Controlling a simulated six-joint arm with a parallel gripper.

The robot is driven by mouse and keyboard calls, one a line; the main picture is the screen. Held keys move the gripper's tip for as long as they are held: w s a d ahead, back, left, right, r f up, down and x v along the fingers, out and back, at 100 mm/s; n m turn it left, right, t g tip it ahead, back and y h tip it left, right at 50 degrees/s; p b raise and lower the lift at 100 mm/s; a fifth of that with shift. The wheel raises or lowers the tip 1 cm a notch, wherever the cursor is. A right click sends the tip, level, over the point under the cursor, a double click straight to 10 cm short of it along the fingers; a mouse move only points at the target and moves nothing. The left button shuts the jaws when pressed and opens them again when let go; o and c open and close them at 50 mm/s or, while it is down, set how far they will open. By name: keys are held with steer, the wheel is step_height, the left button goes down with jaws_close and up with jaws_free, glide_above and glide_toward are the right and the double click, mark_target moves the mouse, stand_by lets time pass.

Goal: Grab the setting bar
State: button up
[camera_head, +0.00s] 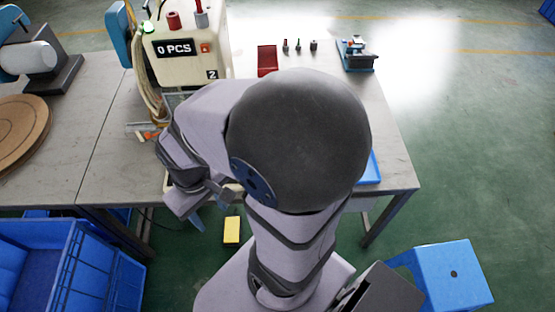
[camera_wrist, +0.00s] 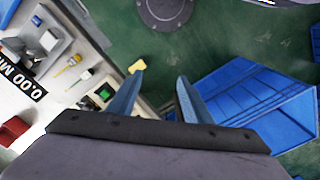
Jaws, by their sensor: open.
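My gripper (camera_wrist: 160,74) is open in the wrist view. Its two blue fingers are apart with only green floor showing between their tips. In the head view my gripper (camera_head: 195,214) hangs at the table's front edge, left of my arm's large dark joint. I cannot pick out the setting bar with certainty in either view. My arm hides the middle of the table in the head view. The moulding machine (camera_head: 187,48), cream with a "0 PCS" display, stands at the back left of the table. Small orange parts (camera_head: 150,134) lie in front of it.
A red block (camera_head: 267,60), several small cylinders (camera_head: 298,45) and a blue-based fixture (camera_head: 357,54) stand at the back. A blue crate (camera_head: 75,262) is at lower left; a blue crate (camera_wrist: 262,98) shows in the wrist view. A blue stool (camera_head: 447,275) stands right. A yellow block (camera_head: 232,231) lies below the table edge.

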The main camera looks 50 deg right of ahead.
steer(key=w+d+f+m+t+b, duration=0.25)
steer(key=w+d+f+b, duration=0.25)
steer(key=w+f, duration=0.3)
steer(key=w+d+f+m+t+h+b, duration=0.1)
steer(key=d+f+h+b, duration=0.1)
steer(key=d+f, duration=0.3)
steer(key=w+d+f+m+t+h+b, duration=0.2)
steer(key=d+f+b, duration=0.1)
steer(key=d+f, duration=0.3)
steer(key=w+d+f+m+t+h+b, duration=0.1)
steer(key=d+f+m+t+h+b, duration=0.1)
steer(key=d+f, duration=0.3)
steer(key=shift+w+d+f+m+b, duration=0.15)
steer(key=shift+d+b, duration=0.25)
steer(key=shift+d, duration=0.25)
steer(key=shift+w+d+m+b, duration=0.1)
steer(key=shift+d+b, duration=0.3)
steer(key=shift+d, duration=0.2)
steer(key=s+d+f+h+b, duration=0.1)
steer(key=s+d, duration=0.1)
steer(key=s+d+f+m+h+b, duration=0.1)
steer(key=s+d, duration=0.1)
steer(key=s+d+f+m+t+h+b, duration=0.1)
steer(key=s+d+h, duration=0.1)
steer(key=shift+d+f+b, duration=0.35)
steer(key=shift+f+b, duration=0.05)
steer(key=shift+s+h, duration=0.1)
steer(key=shift+h, duration=0.2)
steer(key=shift+p+x, duration=0.4)
steer(key=shift+x, duration=2.1)
